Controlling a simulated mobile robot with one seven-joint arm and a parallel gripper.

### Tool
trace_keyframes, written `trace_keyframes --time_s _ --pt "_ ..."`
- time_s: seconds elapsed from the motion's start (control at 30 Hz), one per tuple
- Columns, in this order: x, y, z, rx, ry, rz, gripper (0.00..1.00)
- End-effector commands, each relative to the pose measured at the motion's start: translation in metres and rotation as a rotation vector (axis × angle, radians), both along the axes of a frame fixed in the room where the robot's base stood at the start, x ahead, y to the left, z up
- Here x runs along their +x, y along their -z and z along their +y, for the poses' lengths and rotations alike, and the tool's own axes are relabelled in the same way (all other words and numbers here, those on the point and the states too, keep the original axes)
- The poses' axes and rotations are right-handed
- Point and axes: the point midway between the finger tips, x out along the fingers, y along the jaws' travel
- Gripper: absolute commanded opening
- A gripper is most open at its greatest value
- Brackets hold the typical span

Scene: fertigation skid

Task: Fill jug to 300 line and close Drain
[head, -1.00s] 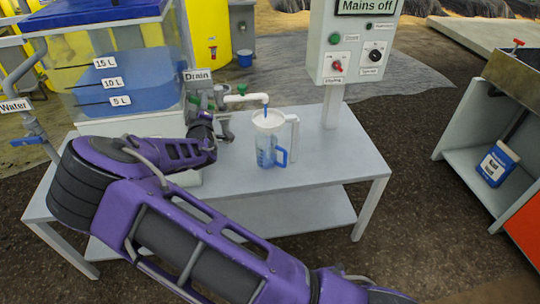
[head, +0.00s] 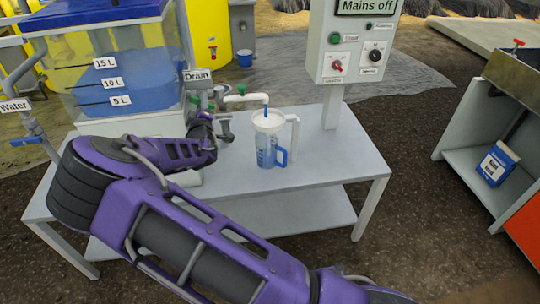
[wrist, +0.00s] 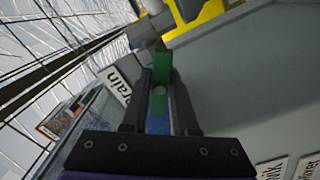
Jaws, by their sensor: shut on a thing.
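The clear measuring jug (head: 268,150) with a blue handle stands upright on the bench under the white spout (head: 247,98). A thin blue stream falls from the spout into the jug, which holds blue liquid; I cannot read its lines. The green Drain valve handle (wrist: 161,90) is between the fingers of my gripper (wrist: 160,78), which is shut on it. In the head view my gripper (head: 224,118) is left of the jug, below the Drain label (head: 198,75), and partly hides the valve.
The bench (head: 310,160) is clear right of the jug. A control box (head: 355,45) reading "Mains off" stands on a post at the back right. A Water pipe with a blue valve handle (head: 27,142) is at the left. A shelf unit with a blue-and-white container (head: 497,163) is far right.

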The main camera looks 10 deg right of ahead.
Motion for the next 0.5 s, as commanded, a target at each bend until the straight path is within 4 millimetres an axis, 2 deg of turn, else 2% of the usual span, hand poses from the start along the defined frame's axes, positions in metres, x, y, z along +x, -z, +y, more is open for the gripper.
trace_keyframes --time_s 0.2,0.5 --pt "0.0002 0.0 -0.0008 0.034 0.002 0.001 0.0" --pt "0.0003 -0.0003 -0.0014 0.512 0.004 0.0 0.0"
